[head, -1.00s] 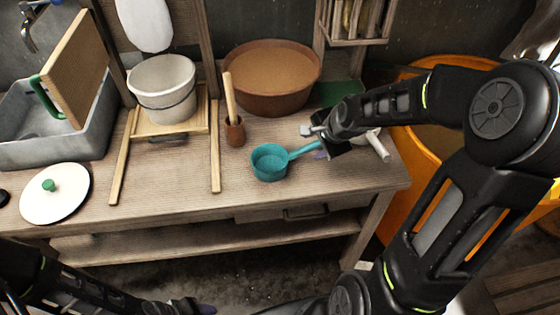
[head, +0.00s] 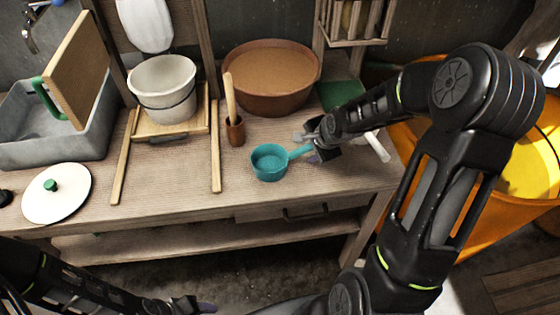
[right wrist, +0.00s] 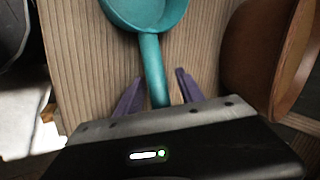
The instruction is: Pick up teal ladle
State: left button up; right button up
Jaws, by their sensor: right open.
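The teal ladle (head: 269,162) rests on the wooden worktop, its bowl facing up and its handle pointing right. In the right wrist view the ladle (right wrist: 152,50) has its handle running down between two purple fingers. My right gripper (head: 312,146) is at the handle, right of the bowl. It is open, with one finger (right wrist: 158,88) on each side of the handle, and the handle's end is hidden by the gripper body. My left gripper (head: 196,305) is low at the bottom edge, away from the ladle, and its jaws are unclear.
A brown basin (head: 271,82) stands behind the ladle, and a wooden-handled tool in a small brown cup (head: 235,131) stands to its left. A white bucket (head: 163,85), a round white lid (head: 57,194) and a grey sink (head: 30,135) are further left. An orange tub (head: 480,200) is right.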

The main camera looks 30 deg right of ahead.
jog(key=shift+c, duration=0.2)
grip_shut()
dwell(0.5)
